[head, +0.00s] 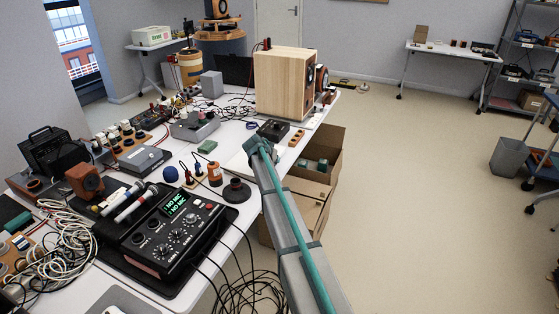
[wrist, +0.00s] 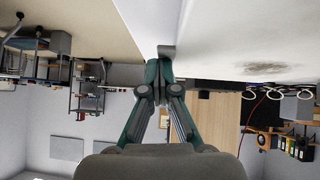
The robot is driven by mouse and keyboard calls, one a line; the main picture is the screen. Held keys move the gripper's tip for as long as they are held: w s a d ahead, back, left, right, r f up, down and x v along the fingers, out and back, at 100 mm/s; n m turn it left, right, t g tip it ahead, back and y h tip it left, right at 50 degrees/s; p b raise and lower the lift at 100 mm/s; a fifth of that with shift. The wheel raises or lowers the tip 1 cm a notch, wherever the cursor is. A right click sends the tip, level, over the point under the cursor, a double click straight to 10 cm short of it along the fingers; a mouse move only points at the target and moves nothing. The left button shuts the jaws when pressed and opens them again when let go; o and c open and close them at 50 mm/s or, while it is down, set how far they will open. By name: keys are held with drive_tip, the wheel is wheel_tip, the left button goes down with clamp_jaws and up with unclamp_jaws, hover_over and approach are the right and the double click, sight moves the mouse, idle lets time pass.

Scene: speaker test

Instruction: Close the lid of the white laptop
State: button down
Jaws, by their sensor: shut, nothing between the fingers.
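My gripper (wrist: 166,52) shows in the wrist view with its fingers together and nothing between them. Its tips are at or very close to a plain white slab (wrist: 150,22); I cannot tell whether they touch. The slab may be part of the white laptop, but no keyboard or screen shows to confirm it. In the head view my arm reaches over the right edge of the white table (head: 228,132). The arm's end covers what is just behind it, and the fingers cannot be made out there.
A black mixer (head: 175,232) and a round dark stand (head: 237,190) are left of my arm. A wooden speaker (head: 283,82) stands farther back. Open cardboard boxes (head: 325,160) are beside the table's right edge.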

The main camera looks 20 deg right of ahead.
drive_tip(key=shift+s+a+f, duration=0.1)
drive_tip(key=shift+s+f, duration=0.05)
drive_tip(key=shift+f, duration=0.1)
drive_tip(key=shift+r, duration=0.1)
